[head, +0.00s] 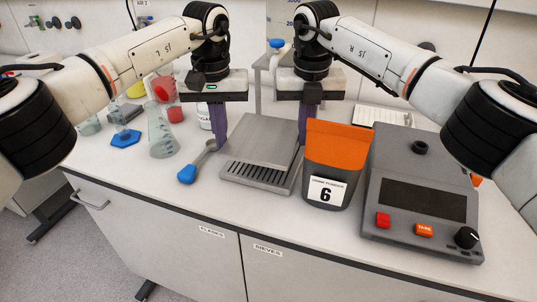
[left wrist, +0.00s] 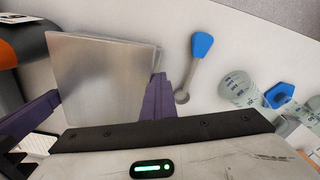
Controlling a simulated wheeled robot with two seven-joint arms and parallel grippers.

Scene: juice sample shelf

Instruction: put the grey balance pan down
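The grey balance pan (head: 260,138) is a flat square metal plate, level over a slotted grey rack (head: 257,175) on the bench. The pan covers the rack's back part; I cannot tell whether they touch. The pan (left wrist: 105,75) also fills the left of the left wrist view. My left gripper (head: 219,145) is shut on the pan's left edge, its purple fingers (left wrist: 160,100) close together. My right gripper (head: 303,138) is at the pan's right edge and appears shut on it; its fingertips are partly hidden behind the orange-topped pouch.
The grey balance (head: 421,195) stands at right with its round post (head: 420,147) bare. The pouch (head: 335,160) marked 6 stands between balance and rack. A blue-handled spoon (head: 190,170), a flask (head: 160,135) and a blue hexagonal piece (head: 126,139) are at left. The bench's front strip is clear.

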